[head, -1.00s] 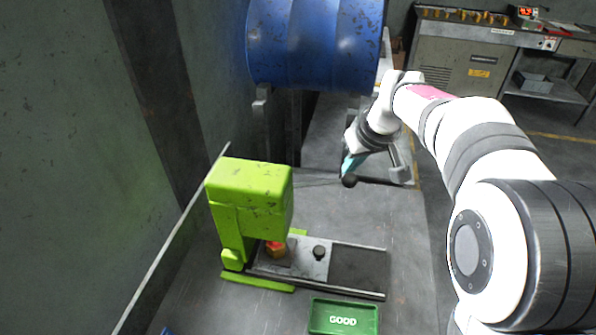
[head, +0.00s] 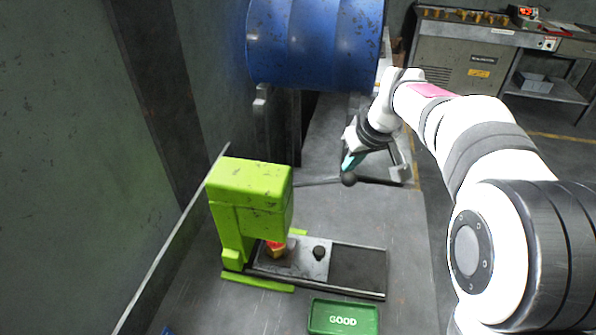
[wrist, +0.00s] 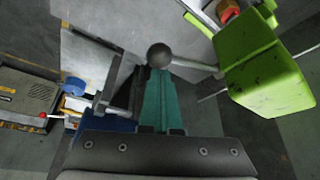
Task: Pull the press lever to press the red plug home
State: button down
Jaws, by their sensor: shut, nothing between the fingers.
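The green press (head: 250,190) stands left of centre. Its lever rod (head: 318,183) reaches right to a dark ball knob (head: 348,180). In the wrist view, the knob (wrist: 160,55) sits just beyond my fingertips and the rod (wrist: 195,66) runs right to the green press (wrist: 265,75). The red plug (head: 274,245) sits in an orange-brass part under the press head, partly hidden by it. My gripper (head: 351,163) is shut and empty, pointing down just above the knob. Its teal finger (wrist: 160,100) shows in the wrist view. I cannot tell whether it touches the knob.
A sliding plate with a small dark knob (head: 318,252) lies on rails beside the press. A green tray marked GOOD (head: 343,318) is in front.

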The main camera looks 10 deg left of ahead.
jog(key=shift+r, duration=0.25)
jog(key=shift+a+r, duration=0.35)
jog(key=shift+r, duration=0.3)
jog(key=shift+a+r, duration=0.35)
jog(key=shift+r, duration=0.3)
jog(key=shift+a+r, duration=0.7)
jog(key=shift+r, duration=0.25)
notch_tip(320, 180, up, 6)
